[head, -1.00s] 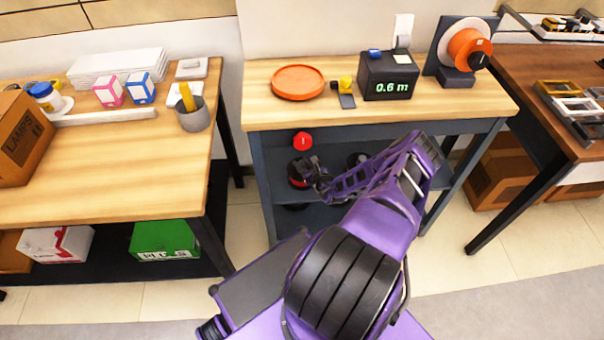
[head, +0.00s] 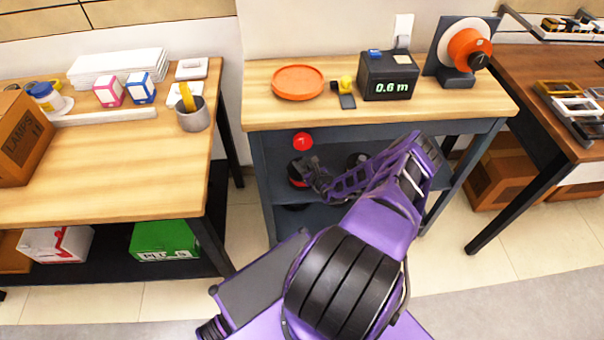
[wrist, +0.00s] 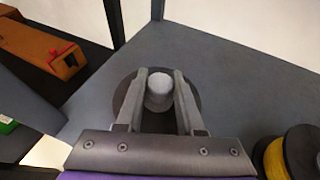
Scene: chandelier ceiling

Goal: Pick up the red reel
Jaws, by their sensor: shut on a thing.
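The red reel (head: 295,181) is on the dark middle shelf of the centre bench, with red showing between dark ends. My gripper (head: 308,170) comes over it from the right and partly hides it. In the wrist view, my gripper (wrist: 160,80) has its two fingers on either side of a grey round hub, shut on it. The reel's dark round flange (wrist: 191,102) spreads out below the fingers; its red part is hidden in that view. I cannot tell whether the reel is touching the shelf.
A yellow reel (wrist: 275,158) with dark flanges is at lower right in the wrist view. A round red thing (head: 302,141) shows just under the bench top (head: 330,113). Grey shelf (wrist: 235,60) is clear beyond the held reel.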

